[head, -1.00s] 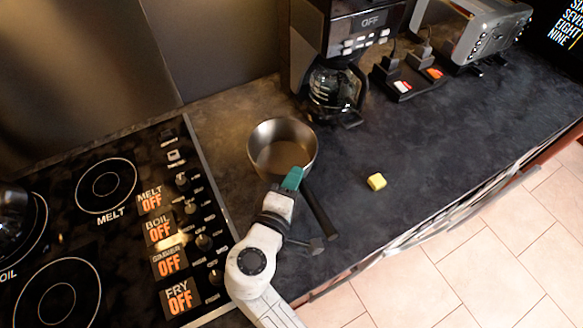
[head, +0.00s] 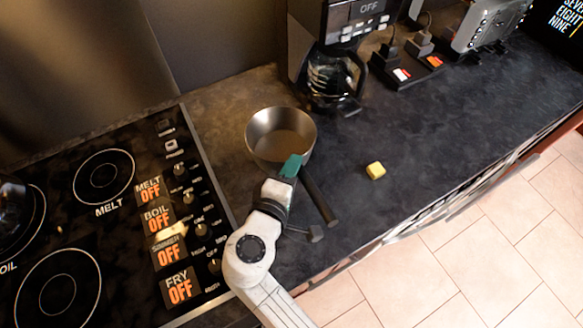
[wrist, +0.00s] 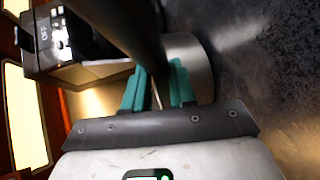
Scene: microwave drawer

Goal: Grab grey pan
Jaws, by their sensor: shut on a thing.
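The grey pan (head: 266,124) sits on the dark countertop between the stove and the coffee maker. Its dark handle (head: 320,200) points toward the front edge, down and right. My gripper (head: 291,166) is at the near rim of the pan, beside the root of the handle. In the wrist view, the teal fingers (wrist: 158,88) are close together with a thin edge of metal between them, and the pan's side (wrist: 200,68) shows just beyond. The handle crosses above the fingers there. The gripper is shut on the pan's rim or wall; the exact contact is partly hidden.
A coffee maker (head: 345,50) stands behind the pan to the right. A small yellow block (head: 375,170) lies on the counter to the right. The stove (head: 110,220) with knobs is at left.

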